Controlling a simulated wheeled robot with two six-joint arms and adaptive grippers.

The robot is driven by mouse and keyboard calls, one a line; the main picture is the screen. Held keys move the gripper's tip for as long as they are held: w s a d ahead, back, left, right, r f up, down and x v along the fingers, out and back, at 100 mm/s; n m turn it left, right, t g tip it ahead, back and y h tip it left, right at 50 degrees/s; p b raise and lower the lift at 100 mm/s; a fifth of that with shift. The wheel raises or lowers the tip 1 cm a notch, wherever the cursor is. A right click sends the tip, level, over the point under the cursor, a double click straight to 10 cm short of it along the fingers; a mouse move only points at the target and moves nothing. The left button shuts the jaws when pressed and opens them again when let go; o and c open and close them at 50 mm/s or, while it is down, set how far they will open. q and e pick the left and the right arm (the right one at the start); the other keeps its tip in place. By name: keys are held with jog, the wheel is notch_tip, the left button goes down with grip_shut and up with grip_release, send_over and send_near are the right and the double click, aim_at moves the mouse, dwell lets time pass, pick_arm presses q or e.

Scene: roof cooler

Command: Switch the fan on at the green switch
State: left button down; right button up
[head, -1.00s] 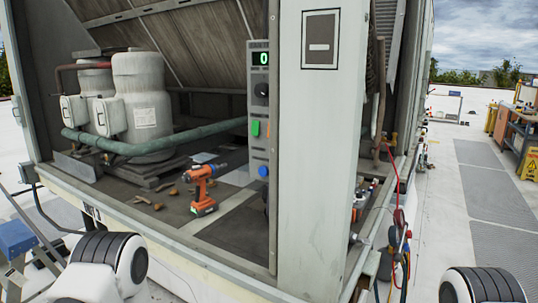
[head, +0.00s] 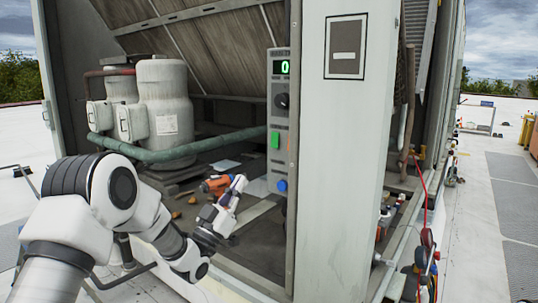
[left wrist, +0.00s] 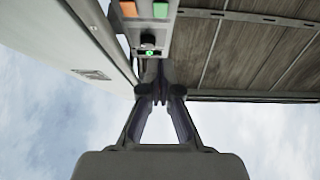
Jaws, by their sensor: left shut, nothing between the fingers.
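The grey control panel (head: 269,120) stands upright at the edge of the open unit. Its green switch (head: 275,140) is at mid-height, below a black dial (head: 282,101) and a green display (head: 285,67) reading 0. A blue button (head: 282,186) is at the bottom. My left gripper (head: 240,181) is shut and empty, left of the panel and below the green switch, apart from it in the head view. The left wrist view shows the shut fingertips (left wrist: 160,99) and the panel upside down, with the green switch (left wrist: 160,9) beside an orange one (left wrist: 130,8). My right gripper is out of view. No fan is clearly seen.
An orange drill (head: 216,185) lies partly behind my left gripper on the unit's floor. White tanks (head: 166,105) and a green pipe (head: 195,146) are behind. A wide pale post (head: 345,170) stands right of the panel. Red cable (head: 431,195) hangs farther right.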

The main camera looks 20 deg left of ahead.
aim_at(274, 142)
pick_arm(q)
jog(key=p+x, duration=0.2)
jog(key=x, duration=0.2)
jog(key=f+p+x, duration=0.1)
jog(key=p+x, duration=0.1)
jog(key=x, duration=0.2)
jog(key=w+p+x, duration=0.1)
jog(key=p+x, duration=0.1)
jog(key=x, duration=0.2)
jog(key=shift+w+d+f, duration=0.2)
jog(key=shift+w+d, duration=0.1)
jog(key=shift+w, duration=0.05)
jog(key=shift+w+f, duration=0.25)
jog(key=shift+w, duration=0.1)
jog(key=shift+s+d, duration=0.1)
